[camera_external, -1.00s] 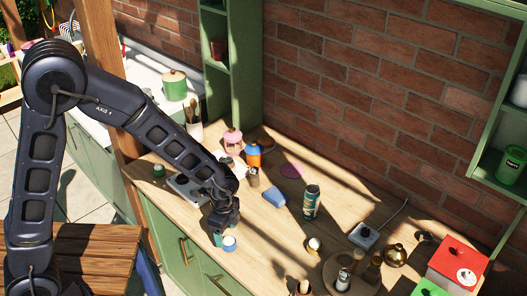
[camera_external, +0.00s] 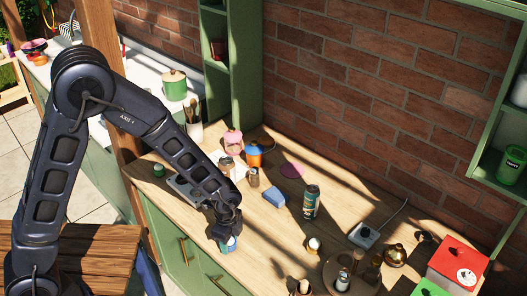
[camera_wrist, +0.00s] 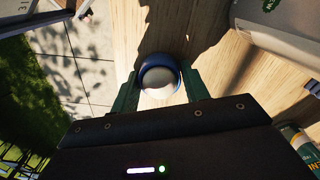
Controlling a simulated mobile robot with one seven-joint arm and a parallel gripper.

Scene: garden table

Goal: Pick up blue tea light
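The blue tea light (camera_wrist: 159,78), a round blue holder with a white centre, lies between the two green fingertips of my gripper (camera_wrist: 160,88) in the wrist view. The fingers stand on either side of it, with what looks like a thin gap at each side. In the external view my gripper (camera_external: 225,236) reaches down to the counter's front edge. The tea light (camera_external: 230,244) is partly hidden by the fingers there and appears to rest on the wood.
The wooden counter (camera_external: 268,240) is clear just right of my gripper. A tray (camera_external: 182,190) lies behind my forearm. The counter's front edge is close to the tea light.

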